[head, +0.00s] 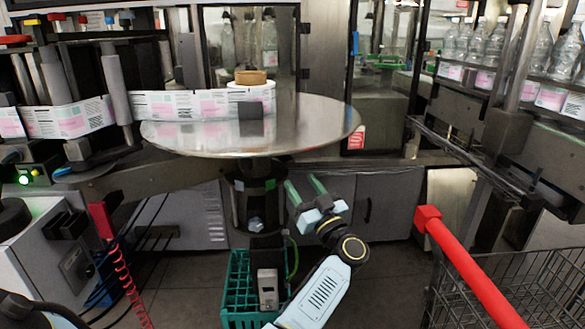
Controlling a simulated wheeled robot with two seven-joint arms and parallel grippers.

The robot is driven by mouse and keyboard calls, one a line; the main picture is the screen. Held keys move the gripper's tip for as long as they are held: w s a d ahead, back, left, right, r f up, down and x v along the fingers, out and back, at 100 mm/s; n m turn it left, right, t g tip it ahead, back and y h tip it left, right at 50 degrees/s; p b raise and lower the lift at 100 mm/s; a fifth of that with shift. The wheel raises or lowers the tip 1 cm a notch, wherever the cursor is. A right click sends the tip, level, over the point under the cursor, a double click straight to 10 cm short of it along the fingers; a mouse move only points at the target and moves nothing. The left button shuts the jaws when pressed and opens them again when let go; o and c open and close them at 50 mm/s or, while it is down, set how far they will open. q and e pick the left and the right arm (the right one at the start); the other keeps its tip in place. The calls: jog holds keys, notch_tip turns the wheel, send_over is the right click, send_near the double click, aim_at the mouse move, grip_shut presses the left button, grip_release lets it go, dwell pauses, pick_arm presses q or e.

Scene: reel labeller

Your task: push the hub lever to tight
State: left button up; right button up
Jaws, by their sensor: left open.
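The round metal reel table (310,125) is in the upper middle of the head view. No tight or loose marking is readable. My left gripper (306,190) is open and empty, with its two greenish fingers pointing up, below the table's front edge in the picture and apart from it. My right gripper is not in view.
A green crate (237,290) with a grey device stands on the floor below. A wire cart with a red handle (470,265) is at the right. Bottles (480,45) line a conveyor at upper right.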

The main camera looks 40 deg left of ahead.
pick_arm(q)
jog(key=shift+v, duration=1.75)
